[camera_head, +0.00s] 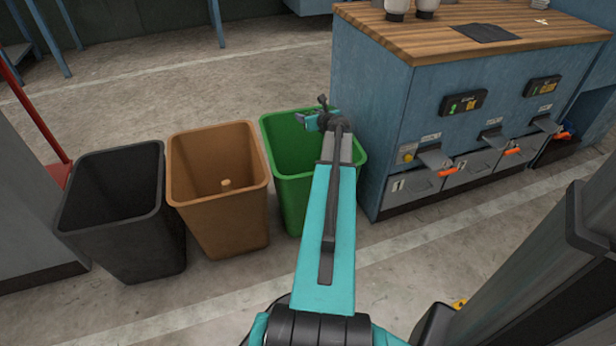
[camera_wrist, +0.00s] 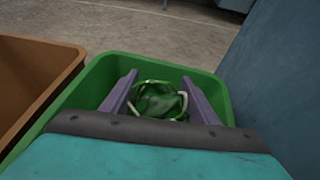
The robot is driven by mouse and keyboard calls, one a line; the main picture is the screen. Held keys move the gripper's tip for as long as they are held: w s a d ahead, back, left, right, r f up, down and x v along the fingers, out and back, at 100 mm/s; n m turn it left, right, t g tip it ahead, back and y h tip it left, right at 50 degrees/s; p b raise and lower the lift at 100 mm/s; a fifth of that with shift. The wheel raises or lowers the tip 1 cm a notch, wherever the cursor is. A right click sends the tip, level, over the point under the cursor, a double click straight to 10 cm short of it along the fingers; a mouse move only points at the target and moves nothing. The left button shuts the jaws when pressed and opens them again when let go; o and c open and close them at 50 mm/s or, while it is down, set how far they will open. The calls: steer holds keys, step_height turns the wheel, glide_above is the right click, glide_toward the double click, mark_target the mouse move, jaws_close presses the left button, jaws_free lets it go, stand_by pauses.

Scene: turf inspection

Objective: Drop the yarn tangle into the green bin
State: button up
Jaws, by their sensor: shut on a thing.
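The green bin (camera_head: 285,195) stands between the brown bin and the blue cabinet, its top open. My gripper (camera_head: 310,119) is over the bin's opening, with my arm reaching across its right side. In the wrist view the two purple-grey fingers of my gripper (camera_wrist: 160,92) are shut on the yarn tangle (camera_wrist: 160,103), a green loopy bundle with pale strands. The green bin (camera_wrist: 88,92) surrounds it in that view. How high the tangle is above the bin floor is hard to tell. The tangle cannot be made out in the head view.
A brown bin (camera_head: 240,215) with a small pale object (camera_head: 226,184) inside and a black bin (camera_head: 150,245) stand to the left. A blue cabinet (camera_head: 385,110) with a wooden top is close on the right. Floor behind the bins is clear.

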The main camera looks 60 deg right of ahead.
steer(key=shift+f, duration=0.1)
steer(key=shift+f+b, duration=2.9)
steer(key=shift+b, duration=0.5)
steer(key=o, duration=1.1)
steer(key=p+v, duration=0.5)
steer(key=v, duration=0.8)
steer(key=shift+s+a+r, duration=0.2)
steer(key=shift+s, duration=0.1)
